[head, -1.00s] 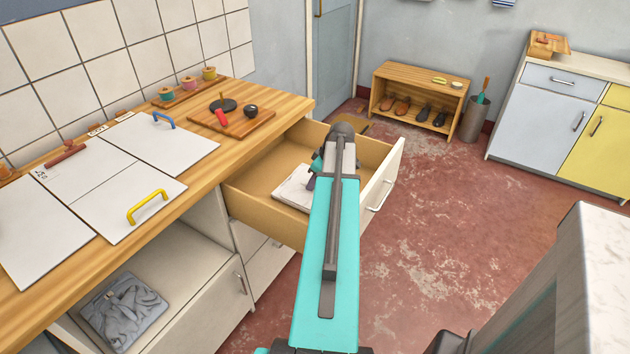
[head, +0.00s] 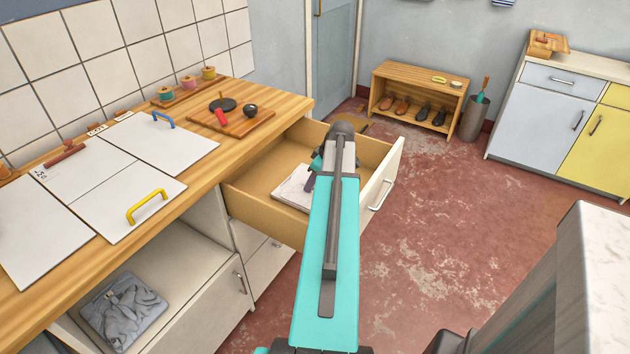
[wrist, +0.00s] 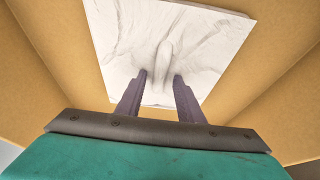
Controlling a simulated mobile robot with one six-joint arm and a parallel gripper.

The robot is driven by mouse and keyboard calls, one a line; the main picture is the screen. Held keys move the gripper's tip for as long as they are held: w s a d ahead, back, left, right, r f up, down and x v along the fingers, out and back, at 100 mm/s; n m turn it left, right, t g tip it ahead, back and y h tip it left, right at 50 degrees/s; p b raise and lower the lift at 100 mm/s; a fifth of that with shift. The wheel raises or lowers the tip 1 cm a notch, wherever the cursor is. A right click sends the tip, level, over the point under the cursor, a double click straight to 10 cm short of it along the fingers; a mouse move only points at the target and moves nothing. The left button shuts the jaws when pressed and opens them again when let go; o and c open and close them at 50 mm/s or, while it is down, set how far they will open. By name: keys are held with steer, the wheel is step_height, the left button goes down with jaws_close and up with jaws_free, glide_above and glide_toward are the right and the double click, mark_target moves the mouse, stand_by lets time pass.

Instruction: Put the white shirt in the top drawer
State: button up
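The white shirt (head: 292,189) is folded into a flat square and lies inside the open top drawer (head: 253,209). It also shows in the wrist view (wrist: 118,40), with a raised fold in its middle. My gripper (wrist: 160,75) is at the shirt's near part, its two dark fingers apart on either side of the fold. A gap shows between fold and fingers, so the gripper looks open. In the head view my arm hides part of the shirt and most of the gripper (head: 311,180).
A grey folded garment (head: 122,312) lies in the open compartment below the worktop. White panels with yellow (head: 147,207) and blue (head: 164,120) handles lie on the worktop. A shoe bench (head: 418,98) stands at the back. The red floor right of the drawer is clear.

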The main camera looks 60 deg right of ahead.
steer(key=v, duration=1.1)
steer(key=shift+s+r+b, duration=0.15)
steer(key=shift+r+b, duration=0.2)
steer(key=shift+r, duration=0.05)
stand_by(0.3)
steer(key=shift+r, duration=0.15)
